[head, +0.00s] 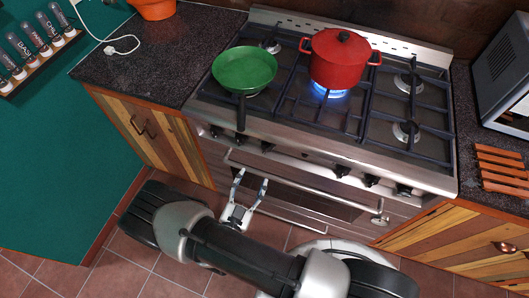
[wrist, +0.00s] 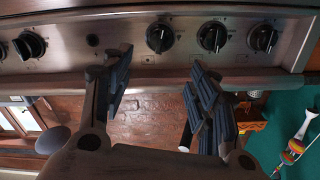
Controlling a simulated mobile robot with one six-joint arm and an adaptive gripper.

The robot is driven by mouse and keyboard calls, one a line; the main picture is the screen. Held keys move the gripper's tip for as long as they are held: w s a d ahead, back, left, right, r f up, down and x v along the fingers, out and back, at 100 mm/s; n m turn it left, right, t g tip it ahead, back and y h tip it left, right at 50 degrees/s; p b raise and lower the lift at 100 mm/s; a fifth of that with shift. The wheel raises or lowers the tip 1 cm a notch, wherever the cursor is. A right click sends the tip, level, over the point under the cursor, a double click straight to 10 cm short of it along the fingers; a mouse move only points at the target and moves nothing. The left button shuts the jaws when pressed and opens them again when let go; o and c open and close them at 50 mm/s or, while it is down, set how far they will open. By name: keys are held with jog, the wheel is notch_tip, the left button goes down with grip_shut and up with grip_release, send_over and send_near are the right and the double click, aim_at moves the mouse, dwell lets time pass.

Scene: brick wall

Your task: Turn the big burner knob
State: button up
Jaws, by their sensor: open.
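My gripper (head: 251,178) is open and empty, with its two fingers pointing at the stove front. In the wrist view my gripper (wrist: 160,65) has its fingertips apart, one on each side below a black round knob (wrist: 160,38), without touching it. More black knobs sit along the steel panel, such as the near-right knob (wrist: 212,37), the far-right knob (wrist: 263,39) and the left knob (wrist: 30,45). In the head view the knob row includes a knob (head: 266,147) just beyond my fingertips. I cannot tell which knob is the big burner's.
The oven's handle rail (head: 300,183) runs across below the knobs, close to my fingers. A red pot (head: 337,62) stands over a blue flame (head: 329,92). A green pan (head: 244,69) has its handle toward the front. A microwave (head: 505,75) stands at the right.

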aim_at(265, 151)
jog(key=b+x, duration=0.2)
jog(key=x, duration=1)
jog(key=shift+w, duration=0.1)
jog(key=shift+c, duration=0.5)
jog(key=c, duration=0.9)
